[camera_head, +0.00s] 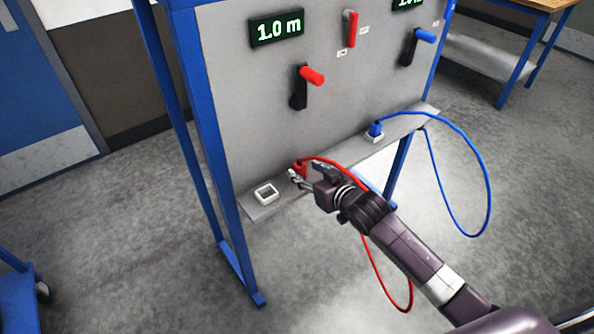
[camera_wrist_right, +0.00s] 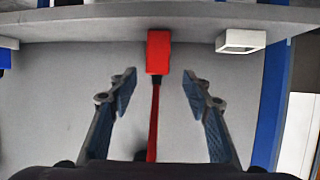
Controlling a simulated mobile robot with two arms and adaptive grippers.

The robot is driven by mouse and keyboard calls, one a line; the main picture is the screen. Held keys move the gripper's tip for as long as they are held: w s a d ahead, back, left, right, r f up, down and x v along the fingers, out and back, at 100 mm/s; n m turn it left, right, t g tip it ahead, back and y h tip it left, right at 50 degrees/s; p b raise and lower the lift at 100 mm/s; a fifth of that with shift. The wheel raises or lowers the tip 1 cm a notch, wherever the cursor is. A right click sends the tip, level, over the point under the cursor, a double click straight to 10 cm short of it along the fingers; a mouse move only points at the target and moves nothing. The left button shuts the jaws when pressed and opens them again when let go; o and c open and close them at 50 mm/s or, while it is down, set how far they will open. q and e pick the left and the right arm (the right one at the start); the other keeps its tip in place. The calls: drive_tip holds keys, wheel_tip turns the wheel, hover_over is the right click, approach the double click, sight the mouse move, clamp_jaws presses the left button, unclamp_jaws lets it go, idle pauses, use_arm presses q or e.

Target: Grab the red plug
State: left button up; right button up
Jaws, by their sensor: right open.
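The red plug (camera_head: 300,168) is at the ledge of the grey panel, partly hidden by my right gripper in the head view. In the right wrist view the red plug (camera_wrist_right: 158,52) shows as a red block, with its red cable (camera_wrist_right: 154,120) running down between my fingers. My right gripper (camera_head: 305,175) is open and close to the plug. In the wrist view its fingertips (camera_wrist_right: 159,78) lie on either side of the plug's cable end, apart from it. My left gripper is not in view.
An empty white socket (camera_head: 265,194) is on the ledge (camera_head: 345,160), left of the red plug. A blue plug (camera_head: 375,128) with a looping blue cable (camera_head: 487,190) is farther right. Red-handled levers (camera_head: 312,76) and a blue-handled lever (camera_head: 425,36) stick out above.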

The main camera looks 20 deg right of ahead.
sight(302, 168)
drive_tip(key=shift+w+f, duration=0.2)
drive_tip(key=shift+w, duration=0.25)
drive_tip(key=x, duration=0.3)
drive_tip(key=shift+d+f, duration=0.1)
drive_tip(key=shift+w+f, duration=0.3)
drive_tip(key=shift+w, duration=0.3)
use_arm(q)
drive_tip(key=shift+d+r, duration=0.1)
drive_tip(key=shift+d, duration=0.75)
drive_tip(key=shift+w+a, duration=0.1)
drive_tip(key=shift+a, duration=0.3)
use_arm(e)
clamp_jaws()
